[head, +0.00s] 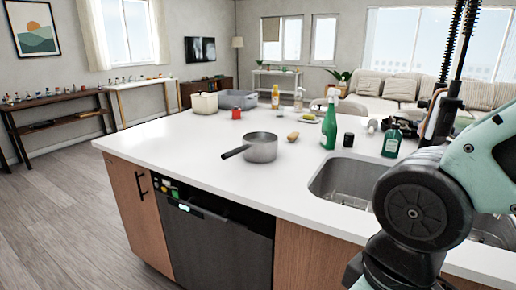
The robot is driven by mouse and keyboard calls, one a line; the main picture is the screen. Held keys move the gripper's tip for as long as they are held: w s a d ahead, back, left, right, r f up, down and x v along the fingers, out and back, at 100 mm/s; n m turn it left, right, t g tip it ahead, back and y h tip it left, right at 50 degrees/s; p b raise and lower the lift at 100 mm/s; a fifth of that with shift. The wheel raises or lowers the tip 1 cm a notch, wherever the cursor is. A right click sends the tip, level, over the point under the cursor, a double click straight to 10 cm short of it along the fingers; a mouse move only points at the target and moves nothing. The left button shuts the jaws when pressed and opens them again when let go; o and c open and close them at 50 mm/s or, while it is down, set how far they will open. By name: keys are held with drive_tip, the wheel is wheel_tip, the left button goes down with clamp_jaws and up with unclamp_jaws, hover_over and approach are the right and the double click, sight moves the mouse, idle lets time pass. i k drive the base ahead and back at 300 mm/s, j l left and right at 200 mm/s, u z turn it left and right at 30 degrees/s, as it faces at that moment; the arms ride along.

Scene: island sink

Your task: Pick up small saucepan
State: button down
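The small saucepan (262,149) is grey metal and stands upright on the white island countertop (190,150). Its dark handle (235,152) points left and toward the front edge of the counter. The inside of the pan that shows looks empty. My arm fills the lower right of the head view, over the sink side. My gripper does not show in this view, so its state and its distance from the saucepan cannot be seen.
A potato-like item (293,136) lies just right of the saucepan. A green spray bottle (329,124) and a green bottle (392,140) stand near the sink (340,182). A red cup (236,114) and containers (238,99) stand behind. The counter left of the pan is clear.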

sight(256, 147)
drive_tip(key=i+j+u, duration=0.2)
drive_tip(key=i+j, duration=0.25)
drive_tip(key=i+j+u, duration=0.2)
drive_tip(key=i+j, duration=0.2)
drive_tip(key=i, duration=0.15)
drive_tip(key=i+j+u, duration=0.15)
drive_tip(key=i+j, duration=0.15)
drive_tip(key=i, duration=0.2)
